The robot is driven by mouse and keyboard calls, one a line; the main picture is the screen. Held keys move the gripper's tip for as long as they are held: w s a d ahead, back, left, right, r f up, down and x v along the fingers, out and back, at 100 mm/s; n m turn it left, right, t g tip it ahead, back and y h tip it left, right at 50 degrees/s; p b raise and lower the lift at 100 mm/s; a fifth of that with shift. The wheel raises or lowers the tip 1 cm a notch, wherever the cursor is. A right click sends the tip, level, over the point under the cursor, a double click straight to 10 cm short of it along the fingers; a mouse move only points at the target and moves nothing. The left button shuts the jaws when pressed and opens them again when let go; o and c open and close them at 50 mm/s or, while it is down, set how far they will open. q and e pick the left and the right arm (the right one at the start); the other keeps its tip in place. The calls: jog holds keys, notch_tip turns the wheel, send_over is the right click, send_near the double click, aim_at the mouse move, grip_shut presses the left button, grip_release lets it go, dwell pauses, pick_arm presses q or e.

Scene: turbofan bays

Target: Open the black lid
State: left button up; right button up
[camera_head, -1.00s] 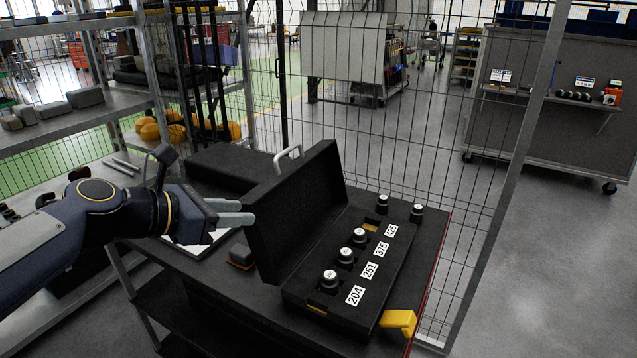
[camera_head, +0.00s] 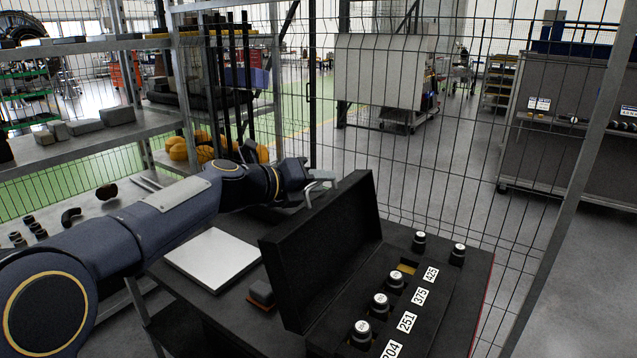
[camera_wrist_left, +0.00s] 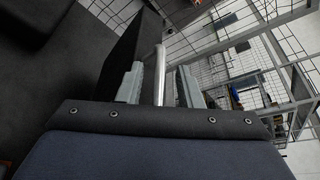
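The black lid (camera_head: 335,245) stands raised, roughly upright, at the left side of the black case (camera_head: 425,300). My left gripper (camera_head: 328,180) is at this handle, behind the lid's upper edge. In the left wrist view the silver handle (camera_wrist_left: 160,75) stands between the two fingers of my left gripper (camera_wrist_left: 158,85), with gaps visible beside it, so the gripper is open. The black panel beside it there looks like the lid (camera_wrist_left: 128,50). My right gripper is not in view.
Several dark knobbed pieces (camera_head: 381,300) stand in the case beside number labels. A white-topped flat object (camera_head: 212,258) and a small dark block (camera_head: 262,292) lie left of the lid. A wire fence (camera_head: 460,130) stands behind the table.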

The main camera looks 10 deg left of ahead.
pick_arm(q)
jog(key=shift+w+d, duration=0.1)
jog(key=shift+w, duration=0.05)
jog(key=shift+c, duration=0.4)
grip_shut()
